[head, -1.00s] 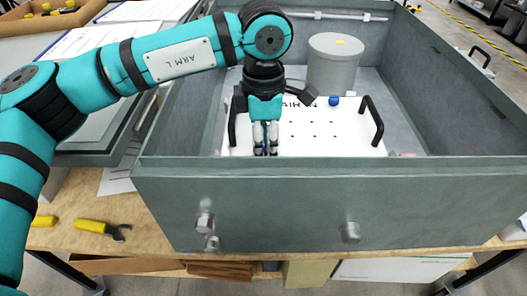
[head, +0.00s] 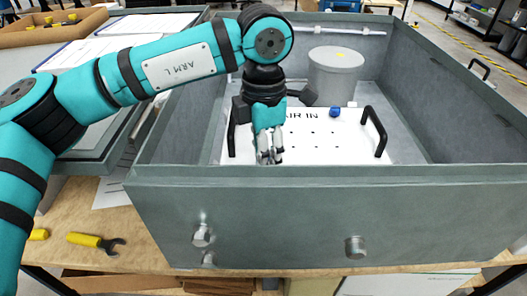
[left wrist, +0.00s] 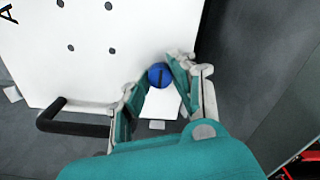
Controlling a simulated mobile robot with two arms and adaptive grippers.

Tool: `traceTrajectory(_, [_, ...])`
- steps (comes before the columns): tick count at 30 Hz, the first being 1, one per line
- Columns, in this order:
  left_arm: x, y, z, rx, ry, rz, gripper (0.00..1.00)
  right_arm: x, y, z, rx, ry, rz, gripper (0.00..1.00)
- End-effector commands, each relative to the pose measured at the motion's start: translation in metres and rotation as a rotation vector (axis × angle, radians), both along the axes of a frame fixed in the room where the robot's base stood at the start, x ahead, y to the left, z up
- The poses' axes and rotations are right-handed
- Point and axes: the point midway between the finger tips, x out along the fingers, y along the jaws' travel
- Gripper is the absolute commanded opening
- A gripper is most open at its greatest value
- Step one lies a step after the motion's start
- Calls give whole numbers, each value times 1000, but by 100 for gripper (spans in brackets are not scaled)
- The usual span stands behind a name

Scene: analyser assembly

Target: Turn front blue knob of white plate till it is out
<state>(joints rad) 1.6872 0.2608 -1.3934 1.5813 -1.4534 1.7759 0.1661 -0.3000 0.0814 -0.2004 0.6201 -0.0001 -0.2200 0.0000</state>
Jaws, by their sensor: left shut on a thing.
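The white plate (head: 318,133) with black lettering and small holes lies inside the grey metal housing. My left gripper (head: 268,158) points down at its front left edge. In the left wrist view its fingertips (left wrist: 157,78) are shut on the front blue knob (left wrist: 159,74), which has a dark slot on top. The front knob is hidden behind the fingers in the head view. I cannot tell whether it is clear of its hole. Another blue knob (head: 334,112) is at the plate's back edge. My right gripper is not in view.
Black handles (head: 374,132) stand on the plate's two sides; one is near my left fingers in the wrist view (left wrist: 75,127). A grey cylinder (head: 335,76) stands behind the plate. The housing's front wall (head: 300,215) rises before the gripper. A yellow-handled tool (head: 95,241) lies on the bench.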

Motion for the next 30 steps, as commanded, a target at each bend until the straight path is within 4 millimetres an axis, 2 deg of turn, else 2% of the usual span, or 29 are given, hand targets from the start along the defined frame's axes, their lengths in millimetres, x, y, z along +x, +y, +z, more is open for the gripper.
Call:
traceTrajectory(1, [0, 0, -1, 1, 1, -1, 0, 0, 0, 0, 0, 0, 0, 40])
traceTrajectory(2, [0, 0, -1, 1, 1, -2, 25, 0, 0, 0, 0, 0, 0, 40])
traceTrajectory(7, [0, 0, 0, 0, 1, -2, 47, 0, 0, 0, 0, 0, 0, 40])
traceTrajectory(15, [0, 0, 1, 0, 0, -2, 48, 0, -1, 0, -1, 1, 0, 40])
traceTrajectory(19, [1, -1, 11, -2, -4, -1, 48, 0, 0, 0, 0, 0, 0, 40])
traceTrajectory(30, [0, -1, 85, -1, -3, -1, 48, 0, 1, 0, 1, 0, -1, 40])
